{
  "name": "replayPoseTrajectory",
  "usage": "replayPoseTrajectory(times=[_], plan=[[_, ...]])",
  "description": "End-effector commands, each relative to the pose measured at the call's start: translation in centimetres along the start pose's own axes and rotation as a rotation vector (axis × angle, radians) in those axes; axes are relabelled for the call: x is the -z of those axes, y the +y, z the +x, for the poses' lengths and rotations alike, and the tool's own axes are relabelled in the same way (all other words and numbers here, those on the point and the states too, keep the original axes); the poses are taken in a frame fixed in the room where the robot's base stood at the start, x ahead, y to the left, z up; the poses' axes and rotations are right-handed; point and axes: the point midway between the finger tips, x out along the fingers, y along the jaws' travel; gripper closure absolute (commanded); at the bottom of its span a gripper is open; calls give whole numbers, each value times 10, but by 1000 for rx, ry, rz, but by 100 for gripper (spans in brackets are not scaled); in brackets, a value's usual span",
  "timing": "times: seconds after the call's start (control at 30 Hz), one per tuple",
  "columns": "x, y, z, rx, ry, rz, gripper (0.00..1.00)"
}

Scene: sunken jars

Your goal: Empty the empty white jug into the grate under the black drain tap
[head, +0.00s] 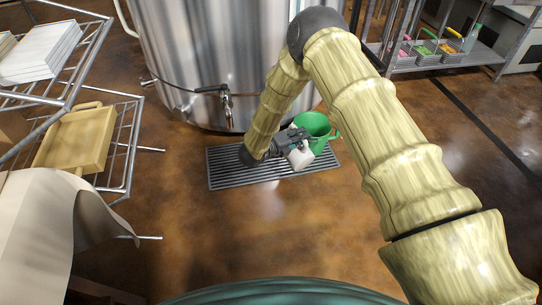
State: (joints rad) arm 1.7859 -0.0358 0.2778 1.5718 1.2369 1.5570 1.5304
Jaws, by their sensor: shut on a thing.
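My gripper (293,142) is over the right part of the floor grate (222,177), shut on the white jug (301,159). Only a small part of the jug shows; the gripper hides the rest, and I cannot tell its tilt or whether it touches the grate. A green jug (317,125) with a handle on its right is just behind the white jug, at the grate's right end. The tap (227,105), with a black lever, sticks out from the steel tank above the grate's back edge.
The large steel tank (185,50) stands behind the grate. At left are wire racks with white stacks (40,55) and a tan tray (75,138). A low shelf (440,62) with small colourful bins is at back right. The brown floor in front of the grate is clear.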

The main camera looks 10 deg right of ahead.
Motion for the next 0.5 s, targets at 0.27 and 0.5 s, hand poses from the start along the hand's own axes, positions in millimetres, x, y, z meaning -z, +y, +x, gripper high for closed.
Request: replayPoseTrajectory(times=[0.27,0.5], plan=[[-1,-1,0,0,1,-8,100],[-11,-4,-1,1,9,-52,100]])
